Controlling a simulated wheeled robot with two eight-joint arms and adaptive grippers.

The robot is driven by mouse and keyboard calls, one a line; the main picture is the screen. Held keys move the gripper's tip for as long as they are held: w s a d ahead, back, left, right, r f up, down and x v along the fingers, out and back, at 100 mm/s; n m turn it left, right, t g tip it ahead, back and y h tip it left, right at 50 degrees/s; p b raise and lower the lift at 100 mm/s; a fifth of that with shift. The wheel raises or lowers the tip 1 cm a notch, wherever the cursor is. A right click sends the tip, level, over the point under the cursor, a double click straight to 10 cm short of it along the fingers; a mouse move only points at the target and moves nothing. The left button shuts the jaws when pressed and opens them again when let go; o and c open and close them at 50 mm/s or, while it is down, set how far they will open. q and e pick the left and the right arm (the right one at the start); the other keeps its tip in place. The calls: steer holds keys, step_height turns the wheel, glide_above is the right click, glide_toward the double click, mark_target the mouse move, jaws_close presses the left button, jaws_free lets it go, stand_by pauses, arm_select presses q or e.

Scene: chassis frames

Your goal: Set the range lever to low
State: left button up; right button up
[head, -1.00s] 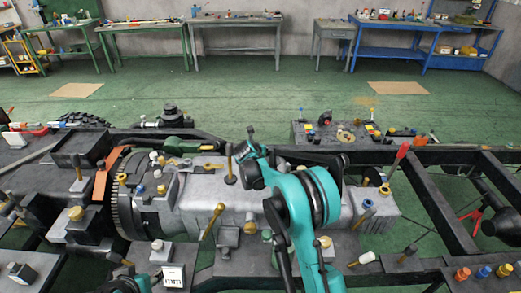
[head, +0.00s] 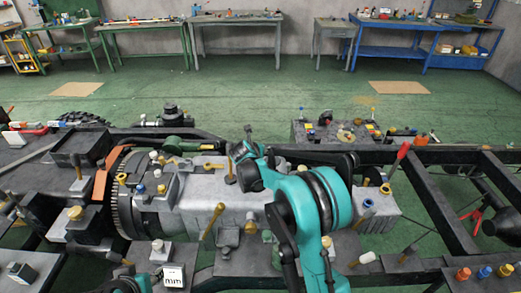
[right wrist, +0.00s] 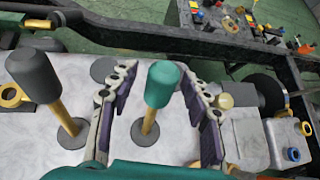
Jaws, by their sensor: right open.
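A lever with a green knob (right wrist: 162,85) and a brass stem stands upright on the grey gearbox housing (right wrist: 80,75). My right gripper (right wrist: 157,78) is open around this lever, one finger on each side, with gaps visible on both sides. A second lever with a dark grey knob (right wrist: 34,76) stands to the left, outside the fingers; a dark-knobbed lever also shows in the head view (head: 229,160). In the head view my right gripper (head: 243,150) is over the housing, and my arm hides the green lever. I see no range marking.
A brass lever (head: 213,221) leans at the housing's front. A red-knobbed lever (head: 400,156) stands to the right. Dark frame rails (head: 440,205) surround the gearbox. A block with small parts (head: 322,134) lies behind. Workbenches stand at the far wall.

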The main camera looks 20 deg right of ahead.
steer(key=v, duration=0.8)
